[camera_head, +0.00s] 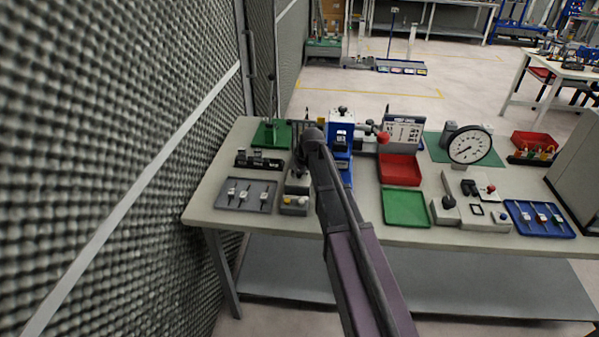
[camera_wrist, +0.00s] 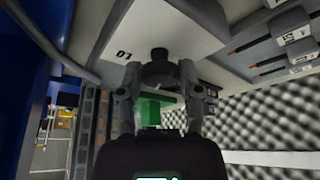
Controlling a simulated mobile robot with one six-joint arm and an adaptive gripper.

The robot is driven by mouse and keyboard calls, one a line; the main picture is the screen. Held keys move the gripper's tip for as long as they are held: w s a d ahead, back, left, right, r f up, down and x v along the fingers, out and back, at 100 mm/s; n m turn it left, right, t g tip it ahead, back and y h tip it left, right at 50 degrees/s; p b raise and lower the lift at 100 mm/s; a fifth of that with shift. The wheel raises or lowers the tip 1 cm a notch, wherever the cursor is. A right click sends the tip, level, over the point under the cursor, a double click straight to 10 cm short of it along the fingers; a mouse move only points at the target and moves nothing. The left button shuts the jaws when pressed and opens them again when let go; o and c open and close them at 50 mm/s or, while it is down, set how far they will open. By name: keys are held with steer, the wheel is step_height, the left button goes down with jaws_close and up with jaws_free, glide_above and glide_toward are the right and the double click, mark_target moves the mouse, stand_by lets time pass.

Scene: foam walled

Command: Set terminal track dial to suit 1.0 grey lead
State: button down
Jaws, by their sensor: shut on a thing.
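My gripper (camera_wrist: 158,74) is shut on a dark round dial (camera_wrist: 158,56) in the wrist view, one finger on each side. The dial stands against a pale panel (camera_wrist: 118,38) with a small dark printed mark beside it, which I cannot read surely. The dial's setting does not show. In the head view my arm reaches over the bench and hides most of the gripper and the dial. Several grey-bodied leads (camera_wrist: 289,47) show at the upper right of the wrist view. A grey tray (camera_head: 240,208) in the head view holds several leads.
A blue machine (camera_head: 341,130) stands close to the right of my arm. A green tray (camera_head: 405,208), a red bin (camera_head: 400,170), a round gauge (camera_head: 470,146) and a blue tray (camera_head: 549,234) lie farther right. A textured foam wall (camera_head: 120,120) rises at the left.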

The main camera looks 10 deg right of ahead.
steer(key=m+h, duration=0.1)
steer(key=m, duration=0.2)
steer(key=m+h, duration=0.1)
steer(key=m, duration=0.2)
steer(key=shift+a+m+h, duration=0.1)
steer(key=shift+m+h, duration=0.3)
steer(key=m+h, duration=0.1)
steer(key=m, duration=0.2)
steer(key=m+g+h, duration=0.1)
steer(key=m, duration=0.2)
steer(key=shift+m, duration=0.3)
steer(key=shift+c, duration=1.3)
jaws_free()
steer(key=shift+n, duration=0.5)
